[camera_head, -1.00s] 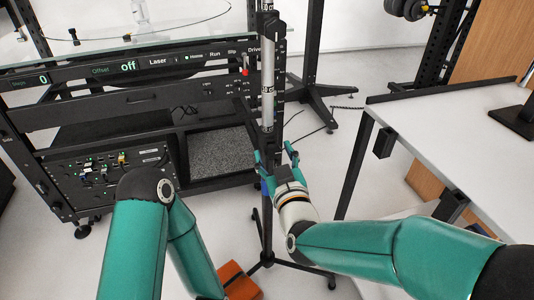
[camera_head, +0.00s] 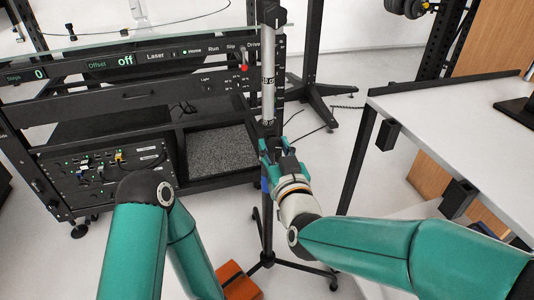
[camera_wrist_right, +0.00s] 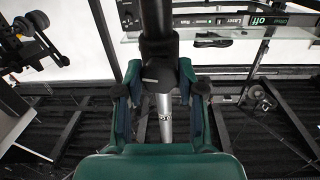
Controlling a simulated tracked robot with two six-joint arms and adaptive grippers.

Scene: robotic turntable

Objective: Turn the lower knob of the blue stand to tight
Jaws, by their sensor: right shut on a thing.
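The stand is an upright pole (camera_head: 267,98) with a small blue band (camera_head: 264,184) low on it and dark legs on the floor. My right gripper (camera_head: 274,148) is at the pole's middle height, above the blue band. In the right wrist view its two fingers (camera_wrist_right: 160,92) close from both sides on a black knob (camera_wrist_right: 160,73) at the pole's collar. The fingers hide most of the knob in the head view, so its tightness cannot be read. My left arm shows at the lower left; its gripper is out of view.
A black instrument rack (camera_head: 150,98) stands close left of the pole. A white table (camera_head: 440,115) with a dark frame is at the right. An orange object (camera_head: 240,284) lies on the floor near the stand's legs. Open floor lies between the stand and the table.

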